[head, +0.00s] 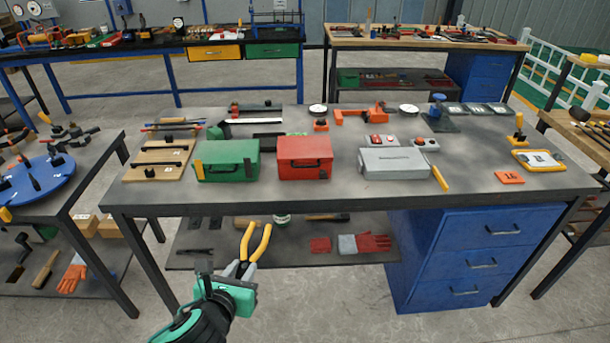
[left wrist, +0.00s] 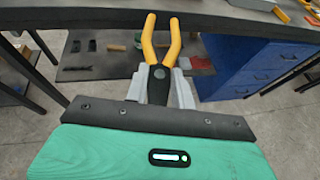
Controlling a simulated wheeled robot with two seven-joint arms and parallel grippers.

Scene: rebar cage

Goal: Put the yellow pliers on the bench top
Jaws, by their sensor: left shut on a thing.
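The yellow pliers (head: 256,243) are held in my left gripper (head: 242,268), which is shut on their dark head. In the left wrist view the yellow handles (left wrist: 161,40) point up and away from the gripper (left wrist: 160,92). The bench top (head: 340,190) is the grey surface beyond the pliers. In the head view the gripper and pliers are in front of the bench's near edge and overlap the lower shelf in the picture. My right gripper is not in view.
A green case (head: 228,165), a red case (head: 304,160) and a grey case (head: 394,163) stand on the bench. Bare top lies along the front edge. A lower shelf (head: 290,252) and a blue drawer cabinet (head: 470,260) are underneath. A side table (head: 90,180) is at left.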

